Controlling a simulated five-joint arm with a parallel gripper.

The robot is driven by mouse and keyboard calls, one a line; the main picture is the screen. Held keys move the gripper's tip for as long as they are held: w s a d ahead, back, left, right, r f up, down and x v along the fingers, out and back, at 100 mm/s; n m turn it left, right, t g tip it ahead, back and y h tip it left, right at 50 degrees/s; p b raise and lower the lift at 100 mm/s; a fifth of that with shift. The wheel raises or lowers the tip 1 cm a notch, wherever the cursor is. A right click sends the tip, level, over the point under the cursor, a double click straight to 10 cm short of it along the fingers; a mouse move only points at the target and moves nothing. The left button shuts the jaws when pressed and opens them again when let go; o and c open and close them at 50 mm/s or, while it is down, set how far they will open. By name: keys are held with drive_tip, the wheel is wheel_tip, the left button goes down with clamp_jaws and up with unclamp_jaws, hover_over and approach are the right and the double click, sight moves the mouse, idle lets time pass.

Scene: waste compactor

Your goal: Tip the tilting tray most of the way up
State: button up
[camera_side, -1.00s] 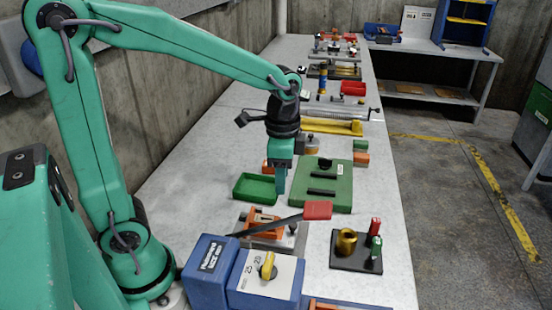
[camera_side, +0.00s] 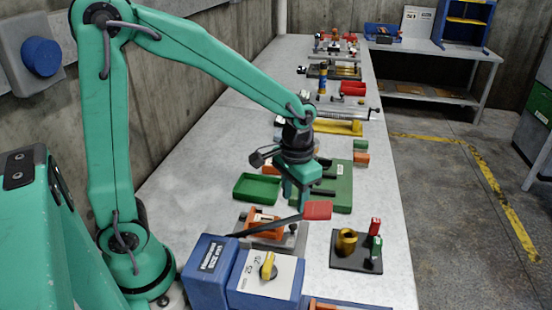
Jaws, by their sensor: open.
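No part is clearly marked as the tilting tray. A shallow green tray (camera_side: 257,188) lies flat on the table, left of my gripper. An orange tray-like piece (camera_side: 263,224) sits on a grey base plate (camera_side: 293,236), partly behind a dark lever. The lever's red grip (camera_side: 318,210) is raised at its right end. My gripper (camera_side: 300,205) is open and empty, pointing down near the red grip, in front of the green board (camera_side: 338,192). Whether its fingers touch the grip cannot be told.
Blue boxes with a yellow knob (camera_side: 268,266) stand at the front. A black plate (camera_side: 358,256) with a brass cup and red and green pieces lies front right. More fixtures and a red bin (camera_side: 353,88) stand farther back.

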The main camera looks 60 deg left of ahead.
sight(293, 225)
drive_tip(key=shift+f, duration=3.85)
clamp_jaws()
